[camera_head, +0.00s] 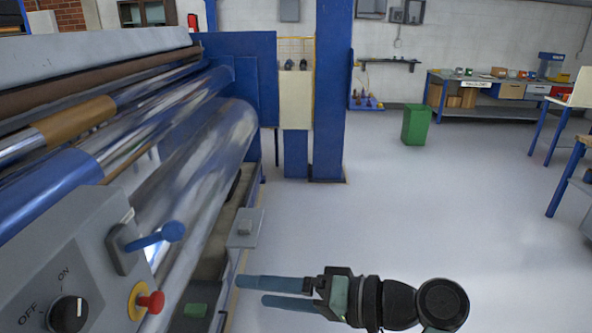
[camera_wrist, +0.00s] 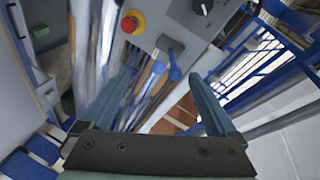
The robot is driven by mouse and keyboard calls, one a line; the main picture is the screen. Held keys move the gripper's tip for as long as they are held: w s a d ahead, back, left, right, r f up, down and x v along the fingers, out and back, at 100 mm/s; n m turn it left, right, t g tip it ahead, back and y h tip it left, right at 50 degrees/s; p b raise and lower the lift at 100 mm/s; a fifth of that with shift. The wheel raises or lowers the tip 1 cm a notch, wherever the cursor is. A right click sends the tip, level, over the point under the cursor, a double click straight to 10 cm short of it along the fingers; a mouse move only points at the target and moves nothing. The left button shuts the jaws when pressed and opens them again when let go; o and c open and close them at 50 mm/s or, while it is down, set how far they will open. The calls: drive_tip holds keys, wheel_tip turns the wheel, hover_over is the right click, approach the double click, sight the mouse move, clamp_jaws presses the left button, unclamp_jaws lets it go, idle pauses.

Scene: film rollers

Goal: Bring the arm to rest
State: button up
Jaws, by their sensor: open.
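My gripper (camera_head: 238,291) is at the lower middle of the head view, its two blue-grey fingers pointing left toward the film roller machine (camera_head: 190,160). It is open and nothing shows between the fingers. In the wrist view my gripper (camera_wrist: 163,92) has its fingers spread apart, with the machine's blue lever and control panel behind them. The arm's dark wrist links lie to the right of the fingers in the head view.
The control panel (camera_head: 60,265) has an on/off knob (camera_head: 68,314), a blue lever (camera_head: 155,238) and a red button (camera_head: 150,302). A blue column (camera_head: 331,90) stands beyond. A green bin (camera_head: 416,125) and workbench (camera_head: 490,98) are far back. Open floor (camera_head: 420,220) lies right of the machine.

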drive_tip(key=w+d+r+t+h, duration=0.1)
drive_tip(key=w+r+t+h, duration=0.25)
drive_tip(key=r+t, duration=0.4)
drive_tip(key=w+r+t+h, duration=0.3)
drive_tip(key=r+t+h, duration=0.15)
drive_tip(key=r, duration=0.55)
drive_tip(key=s+d+r+t+h, duration=0.1)
drive_tip(key=s+r+t+h, duration=0.2)
drive_tip(key=s+r+t, duration=0.2)
drive_tip(key=s+d+r+m+t+h, duration=0.1)
drive_tip(key=s+r+t+h, duration=0.2)
drive_tip(key=s+r, duration=0.9)
wheel_tip(320, 180, up, 4)
drive_tip(key=t, duration=0.2)
drive_tip(key=shift+d+f+t+h, duration=0.2)
drive_tip(key=shift+d+t+h, duration=0.1)
